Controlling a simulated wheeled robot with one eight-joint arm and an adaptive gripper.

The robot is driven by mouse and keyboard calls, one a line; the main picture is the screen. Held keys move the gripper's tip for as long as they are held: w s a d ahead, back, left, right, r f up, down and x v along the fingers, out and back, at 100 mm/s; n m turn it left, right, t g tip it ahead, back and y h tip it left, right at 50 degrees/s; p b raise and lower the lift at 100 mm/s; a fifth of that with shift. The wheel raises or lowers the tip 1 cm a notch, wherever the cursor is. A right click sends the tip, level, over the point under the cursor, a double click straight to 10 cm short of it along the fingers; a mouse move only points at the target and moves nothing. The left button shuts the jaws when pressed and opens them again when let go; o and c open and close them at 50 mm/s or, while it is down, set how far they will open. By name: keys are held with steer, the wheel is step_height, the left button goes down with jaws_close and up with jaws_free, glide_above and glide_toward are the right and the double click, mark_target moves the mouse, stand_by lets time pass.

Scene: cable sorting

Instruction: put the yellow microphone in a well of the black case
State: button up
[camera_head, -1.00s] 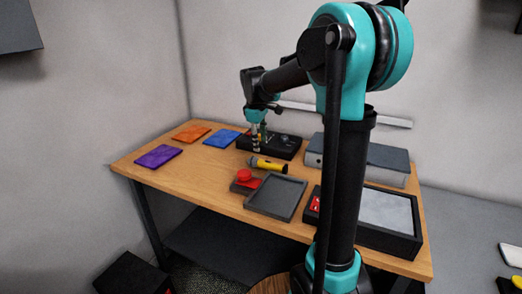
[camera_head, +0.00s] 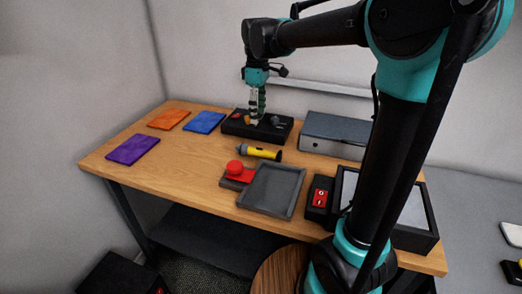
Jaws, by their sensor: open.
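The yellow microphone (camera_head: 264,153) lies on its side on the wooden table, in front of the black case. Its black end points right and a darker tip shows at its left. The black case (camera_head: 238,130) sits near the back of the table. Small items show in it, one orange-brown at its left and one grey at its right; its wells are hard to make out. My gripper (camera_head: 256,122) is open, pointing down, and appears in front of or over the middle of the case. It is apart from the microphone, and its fingers hide part of the case.
Purple (camera_head: 133,149), orange (camera_head: 168,119) and blue (camera_head: 204,122) mats lie at left. A grey box (camera_head: 336,129) and a switch box (camera_head: 320,197) stand at right.

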glide_above(258, 152)
steer(key=w, duration=0.2)
step_height(258, 152, down, 9)
steer(key=shift+w, duration=0.15)
steer(key=shift+s+a+f, duration=0.1)
steer(key=shift+a+f, duration=0.05)
steer(key=shift+f, duration=0.8)
steer(key=shift+s+a+f, duration=0.1)
steer(key=shift+f, duration=0.85)
steer(key=shift+s+a+f, duration=0.1)
steer(key=shift+a+f, duration=0.05)
steer(key=shift+f, duration=0.8)
jaws_close()
